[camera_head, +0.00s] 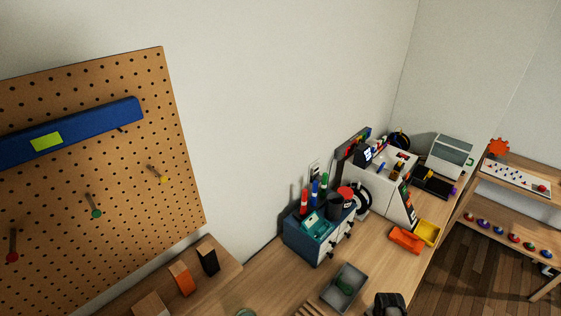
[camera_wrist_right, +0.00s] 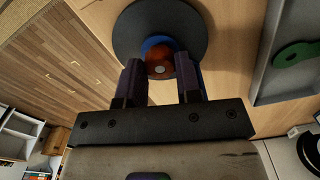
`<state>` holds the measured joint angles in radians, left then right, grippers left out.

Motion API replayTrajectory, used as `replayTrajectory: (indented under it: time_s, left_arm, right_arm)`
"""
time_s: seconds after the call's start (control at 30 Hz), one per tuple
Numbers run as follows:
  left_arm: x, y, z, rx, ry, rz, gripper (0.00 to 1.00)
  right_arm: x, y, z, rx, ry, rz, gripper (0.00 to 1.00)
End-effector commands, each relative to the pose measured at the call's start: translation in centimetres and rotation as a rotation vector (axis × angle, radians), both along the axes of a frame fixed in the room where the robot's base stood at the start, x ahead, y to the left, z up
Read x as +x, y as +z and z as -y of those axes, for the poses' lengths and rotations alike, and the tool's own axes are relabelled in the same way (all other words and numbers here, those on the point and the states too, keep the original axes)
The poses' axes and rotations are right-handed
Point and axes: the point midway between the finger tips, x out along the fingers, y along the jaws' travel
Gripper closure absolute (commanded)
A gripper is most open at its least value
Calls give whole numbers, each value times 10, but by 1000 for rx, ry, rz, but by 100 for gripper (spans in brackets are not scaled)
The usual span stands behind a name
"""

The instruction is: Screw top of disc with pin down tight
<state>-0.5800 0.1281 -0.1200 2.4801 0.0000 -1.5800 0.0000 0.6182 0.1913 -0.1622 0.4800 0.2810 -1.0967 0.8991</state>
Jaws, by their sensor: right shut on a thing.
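A wide dark grey disc (camera_wrist_right: 197,39) lies on the wooden table in the right wrist view. At its middle is a round red top (camera_wrist_right: 160,68) with a small pale spot, and a blue part (camera_wrist_right: 158,43) shows beside it. My right gripper (camera_wrist_right: 160,75) reaches over the disc's edge, with a finger on each side of the red top, shut on it. Where the fingertips touch is partly hidden, and I cannot tell how tightly the top is seated. My left gripper is in neither view.
A blue drawer box (camera_head: 303,243) with pens stands behind. Orange (camera_head: 405,239) and yellow (camera_head: 428,231) bins sit farther right. Wooden tabletop (camera_head: 375,255) between them is clear.

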Motion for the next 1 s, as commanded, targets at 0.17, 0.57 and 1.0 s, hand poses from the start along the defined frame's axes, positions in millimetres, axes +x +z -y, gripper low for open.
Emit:
replayTrajectory:
  time_s: [0.17, 0.57, 1.0]
  left_arm:
    - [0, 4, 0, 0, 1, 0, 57]
    - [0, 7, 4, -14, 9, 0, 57]
    - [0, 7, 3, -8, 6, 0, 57]
  right_arm:
    - [0, 1, -1, 2, -274, 0, 82]
    - [0, 0, 0, 0, -730, -1, 82]
    - [0, 0, 0, 0, -758, 0, 58]
